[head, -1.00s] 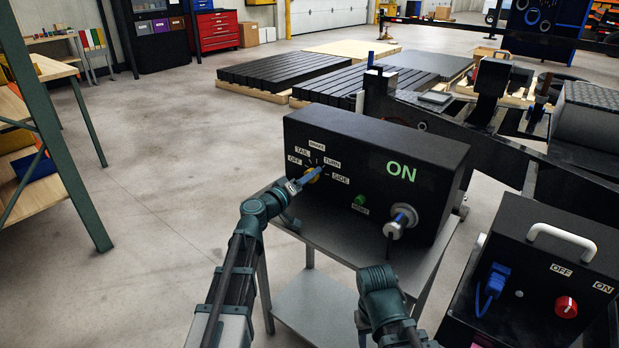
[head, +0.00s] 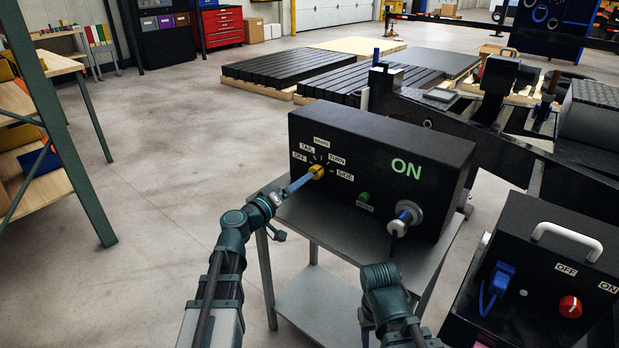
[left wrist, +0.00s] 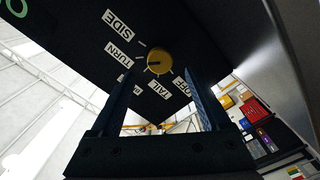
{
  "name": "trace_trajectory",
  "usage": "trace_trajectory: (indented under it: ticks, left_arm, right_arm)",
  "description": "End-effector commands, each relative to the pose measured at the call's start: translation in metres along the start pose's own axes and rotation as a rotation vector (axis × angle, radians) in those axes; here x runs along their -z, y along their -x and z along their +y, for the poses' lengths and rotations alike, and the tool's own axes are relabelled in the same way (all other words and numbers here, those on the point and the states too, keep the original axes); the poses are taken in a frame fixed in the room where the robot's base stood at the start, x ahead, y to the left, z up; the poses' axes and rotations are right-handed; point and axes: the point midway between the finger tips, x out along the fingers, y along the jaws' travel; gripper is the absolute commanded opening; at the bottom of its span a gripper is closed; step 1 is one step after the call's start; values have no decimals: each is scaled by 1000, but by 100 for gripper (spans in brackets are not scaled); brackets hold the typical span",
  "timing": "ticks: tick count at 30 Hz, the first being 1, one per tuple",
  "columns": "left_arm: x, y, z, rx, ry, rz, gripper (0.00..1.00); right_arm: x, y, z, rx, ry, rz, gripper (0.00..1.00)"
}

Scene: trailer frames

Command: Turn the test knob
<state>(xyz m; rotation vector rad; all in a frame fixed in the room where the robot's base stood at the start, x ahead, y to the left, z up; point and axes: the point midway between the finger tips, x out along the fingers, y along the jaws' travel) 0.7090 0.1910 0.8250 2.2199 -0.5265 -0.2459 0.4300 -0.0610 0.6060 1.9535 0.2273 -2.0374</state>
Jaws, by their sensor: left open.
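The yellow test knob (head: 317,171) is on the front of a black box (head: 440,165), ringed by the labels OFF, TAIL, BRAKE, TURN and SIDE. A green ON shows on the box. In the left wrist view, the knob (left wrist: 159,61) has a dark mark pointing left, roughly toward the TURN side; the exact label is hard to tell. My left gripper (head: 297,185) is just in front of the knob, on its lower left. In the left wrist view its fingers (left wrist: 160,108) are open, with nothing between them, and apart from the knob. My right arm shows below the box, but its gripper is not visible.
The box stands on a grey metal cart (head: 325,225). A green button (head: 364,197) and a round silver connector (head: 405,218) are right of the knob. A second black box with a red knob (head: 570,307) stands at right. Open floor lies left of the cart.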

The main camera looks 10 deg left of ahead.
Motion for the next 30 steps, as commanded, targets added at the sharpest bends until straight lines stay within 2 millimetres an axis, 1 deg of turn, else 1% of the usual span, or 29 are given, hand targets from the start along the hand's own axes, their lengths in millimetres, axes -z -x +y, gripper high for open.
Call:
trace_trajectory:
  ticks: [1,6,9,12,17,30]
  left_arm:
    - [-1,15,1,2,0,2,80]
    - [-1,44,1,2,0,1,80]
    - [-1,56,0,1,-1,1,80]
    - [-1,63,0,0,-1,0,80]
    - [0,67,0,0,-1,-1,80]
    - [0,67,0,0,-1,-1,80]
  right_arm:
    - [0,0,0,0,0,0,50]
    - [0,0,0,0,0,0,50]
    - [0,0,0,0,0,0,50]
    - [0,0,0,0,0,0,50]
    - [0,0,0,0,0,0,50]
    - [0,0,0,0,0,0,50]
